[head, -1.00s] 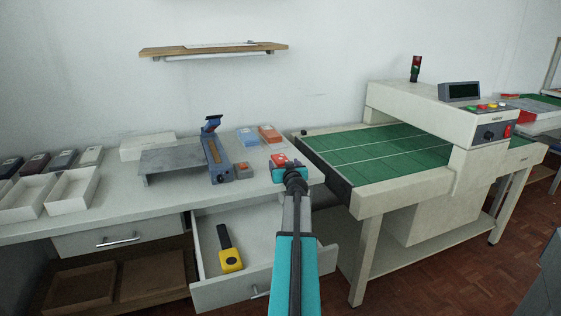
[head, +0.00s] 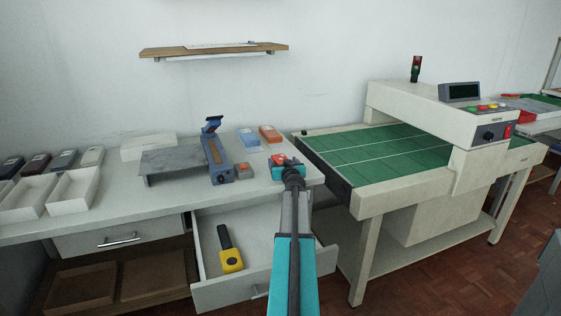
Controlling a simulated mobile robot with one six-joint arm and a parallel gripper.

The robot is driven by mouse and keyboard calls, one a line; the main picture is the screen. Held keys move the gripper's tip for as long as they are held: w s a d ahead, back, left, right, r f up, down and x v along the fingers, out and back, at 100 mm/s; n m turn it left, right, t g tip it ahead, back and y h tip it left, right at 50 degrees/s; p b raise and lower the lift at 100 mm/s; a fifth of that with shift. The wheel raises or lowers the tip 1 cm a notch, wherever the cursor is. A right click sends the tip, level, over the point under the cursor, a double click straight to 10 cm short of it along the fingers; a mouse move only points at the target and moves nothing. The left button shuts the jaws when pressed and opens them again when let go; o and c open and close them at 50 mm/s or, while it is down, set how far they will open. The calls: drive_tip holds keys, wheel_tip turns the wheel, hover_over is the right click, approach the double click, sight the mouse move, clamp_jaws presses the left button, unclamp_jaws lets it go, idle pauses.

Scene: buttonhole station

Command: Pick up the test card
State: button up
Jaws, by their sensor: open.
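A small red piece (head: 278,160) shows at the right end of the white worktop, right at the far end of my arm. My gripper (head: 287,162) is open there, low over the worktop; its fingers are small and partly hidden by my wrist, and I cannot tell whether they touch the red piece. No label is readable, so I cannot tell for sure which is the test card.
A blue buttonhole device (head: 219,165) and a grey metal plate (head: 172,162) stand left of the gripper. An open drawer (head: 262,248) below holds a yellow and black tool (head: 231,258). A conveyor machine with a green belt (head: 350,150) stands close on the right. White trays (head: 73,190) are far left.

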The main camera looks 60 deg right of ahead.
drive_tip(key=shift+x, duration=0.75)
drive_tip(key=shift+c, duration=0.2)
drive_tip(key=c, duration=1.3)
drive_tip(key=shift+r, duration=0.1)
drive_tip(key=shift+r+p, duration=0.3)
drive_tip(key=shift+r, duration=1.45)
drive_tip(key=v, duration=0.4)
drive_tip(key=b+v, duration=0.1)
drive_tip(key=v, duration=0.4)
drive_tip(key=f+v, duration=0.1)
drive_tip(key=v, duration=0.3)
drive_tip(key=shift+s+f+b, duration=0.1)
drive_tip(key=shift+s+b, duration=0.2)
drive_tip(key=shift+s, duration=0.25)
drive_tip(key=shift+f+v, duration=0.2)
drive_tip(key=shift+v, duration=1.05)
